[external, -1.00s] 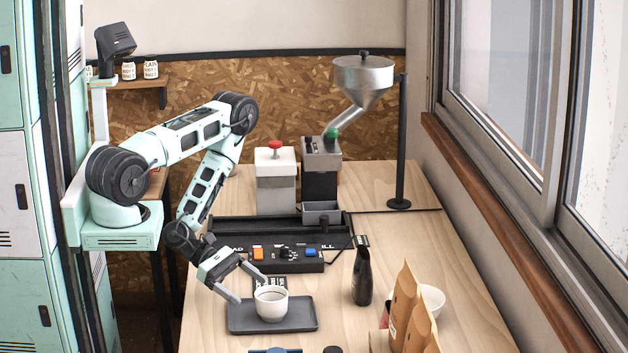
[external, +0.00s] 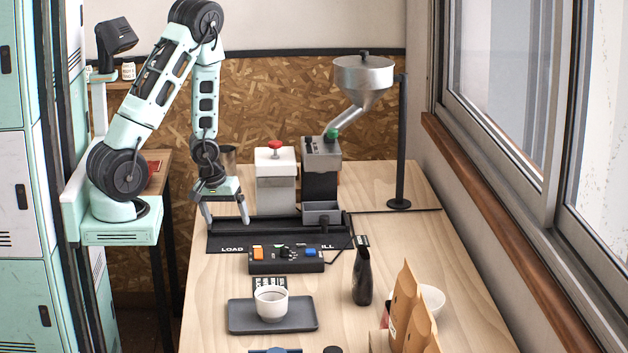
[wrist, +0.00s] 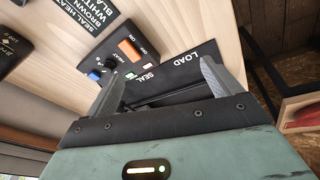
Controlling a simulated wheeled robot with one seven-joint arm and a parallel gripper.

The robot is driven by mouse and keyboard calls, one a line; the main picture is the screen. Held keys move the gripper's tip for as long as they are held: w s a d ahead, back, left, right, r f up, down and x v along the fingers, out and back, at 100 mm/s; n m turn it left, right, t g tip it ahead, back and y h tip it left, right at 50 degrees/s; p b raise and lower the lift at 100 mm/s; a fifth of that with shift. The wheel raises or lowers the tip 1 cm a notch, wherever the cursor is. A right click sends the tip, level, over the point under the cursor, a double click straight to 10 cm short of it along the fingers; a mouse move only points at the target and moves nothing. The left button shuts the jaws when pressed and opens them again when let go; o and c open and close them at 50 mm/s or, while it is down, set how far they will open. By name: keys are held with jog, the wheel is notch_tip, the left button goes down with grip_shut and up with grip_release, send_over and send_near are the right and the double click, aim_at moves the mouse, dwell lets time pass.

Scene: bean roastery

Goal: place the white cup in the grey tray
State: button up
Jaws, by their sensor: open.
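The tray lies flat on the wooden table, near the front. My gripper (external: 226,223) is open and empty. It hangs over the left end of the black mat marked LOAD, behind the tray and well apart from the cup. In the wrist view my gripper (wrist: 162,85) shows its two fingers spread, with nothing between them. The cup and tray are not seen in the wrist view.
A control box (external: 286,260) with orange and blue buttons sits between my gripper and the tray. A black bottle (external: 362,278) stands right of the tray. Brown bags (external: 407,310) and a white bowl (external: 432,299) are at front right. A hopper machine (external: 363,78) stands behind.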

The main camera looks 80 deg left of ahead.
jog(key=s+d+r+m+g, duration=0.1)
jog(key=s+d+r+m, duration=0.2)
jog(key=r, duration=0.5)
jog(key=s+d+r+m+g+h, duration=0.1)
jog(key=s+d+r+m, duration=0.2)
jog(key=r, duration=0.5)
jog(key=shift+r, duration=0.35)
jog(key=shift+s, duration=0.1)
